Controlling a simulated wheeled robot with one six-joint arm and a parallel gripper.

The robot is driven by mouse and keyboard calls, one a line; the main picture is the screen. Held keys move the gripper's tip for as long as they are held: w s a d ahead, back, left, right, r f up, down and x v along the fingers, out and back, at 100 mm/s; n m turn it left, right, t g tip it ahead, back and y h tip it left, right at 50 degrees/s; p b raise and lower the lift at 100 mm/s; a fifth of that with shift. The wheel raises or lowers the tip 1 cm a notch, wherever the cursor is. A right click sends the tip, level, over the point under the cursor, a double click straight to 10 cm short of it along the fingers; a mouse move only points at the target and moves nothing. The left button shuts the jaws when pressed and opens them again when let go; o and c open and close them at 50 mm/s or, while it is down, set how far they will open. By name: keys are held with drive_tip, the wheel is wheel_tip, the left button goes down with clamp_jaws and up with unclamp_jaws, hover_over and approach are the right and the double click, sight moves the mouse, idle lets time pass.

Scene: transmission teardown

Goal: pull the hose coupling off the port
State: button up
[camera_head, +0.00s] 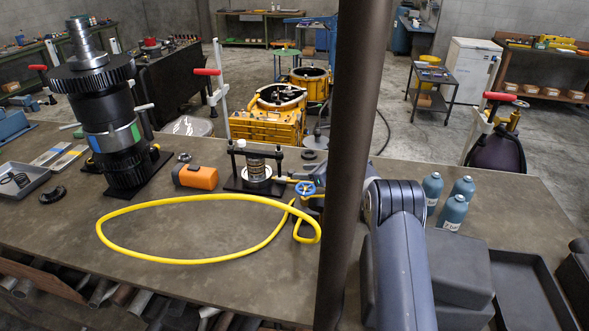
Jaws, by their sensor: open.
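A yellow hose (180,261) lies in a wide loop on the workbench. Its end rises near a blue handwheel valve (305,188) beside a small black press-like fixture (256,170) that holds a metal cylinder. A short yellow fitting (284,180) shows between the fixture and the handwheel. The coupling and port are too small to tell apart here, and the dark pole hides what lies just to their right. My grey-blue arm stands right of the pole, and its far end passes behind the pole.
The dark pole (350,150) crosses the view. An orange-and-grey block (195,177) and a tall gear shaft assembly (108,115) stand left on the workbench (60,226). Blue-grey bottles (453,212) and a black tray (535,290) are right. The bench inside the hose loop is clear.

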sight(293, 172)
drive_tip(key=shift+p+x, duration=0.65)
drive_tip(key=shift+x, duration=1.7)
drive_tip(key=shift+c, duration=0.5)
clamp_jaws()
